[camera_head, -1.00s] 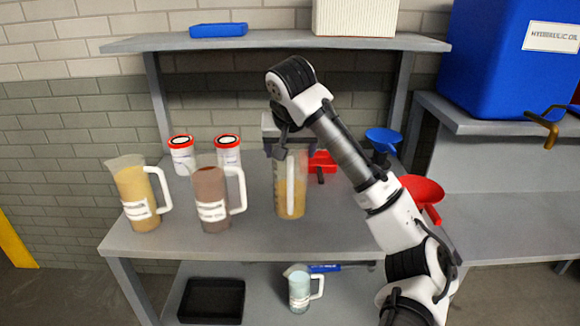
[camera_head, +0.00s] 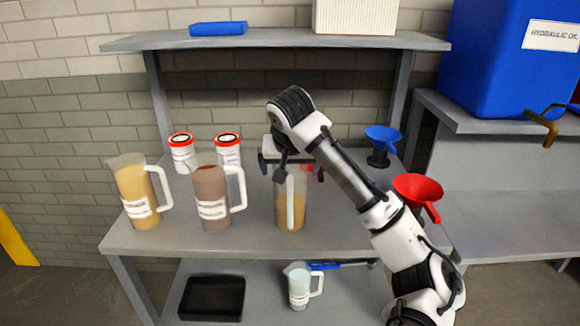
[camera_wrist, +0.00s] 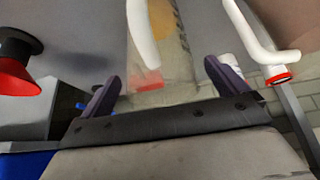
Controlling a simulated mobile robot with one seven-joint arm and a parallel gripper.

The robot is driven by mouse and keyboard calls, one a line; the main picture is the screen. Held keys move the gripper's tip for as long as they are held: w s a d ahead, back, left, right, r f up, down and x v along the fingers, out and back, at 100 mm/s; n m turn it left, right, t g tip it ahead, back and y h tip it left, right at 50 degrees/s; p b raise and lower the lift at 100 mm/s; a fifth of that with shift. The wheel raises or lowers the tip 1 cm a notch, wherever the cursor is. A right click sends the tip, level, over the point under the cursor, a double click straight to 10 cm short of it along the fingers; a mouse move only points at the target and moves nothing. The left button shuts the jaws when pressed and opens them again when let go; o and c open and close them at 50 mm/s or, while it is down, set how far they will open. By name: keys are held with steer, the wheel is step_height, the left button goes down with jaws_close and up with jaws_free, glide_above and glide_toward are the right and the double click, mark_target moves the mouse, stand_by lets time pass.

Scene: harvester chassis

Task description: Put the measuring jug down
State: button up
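The measuring jug (camera_head: 291,212) is clear with amber liquid and a pale handle facing the front. It stands upright on the grey bench (camera_head: 250,246), right of the other jugs. In the wrist view the jug (camera_wrist: 172,55) shows between my fingers, its handle toward the left. My gripper (camera_head: 291,168) is at the jug's top with its fingers spread to either side. In the wrist view my gripper (camera_wrist: 170,90) has its two fingers wide apart, with gaps beside the jug. Part of the jug's top is hidden behind my wrist.
A jug of yellow liquid (camera_head: 134,190) and a jug of brown liquid (camera_head: 211,190) stand to the left. Two white red-lidded tubs (camera_head: 228,152) stand behind. A blue funnel (camera_head: 384,137) and red funnel (camera_head: 417,187) stand right. An upper shelf (camera_head: 280,40) overhangs.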

steer(key=shift+r, duration=0.2)
steer(key=b+v, duration=0.1)
steer(key=v, duration=1.1)
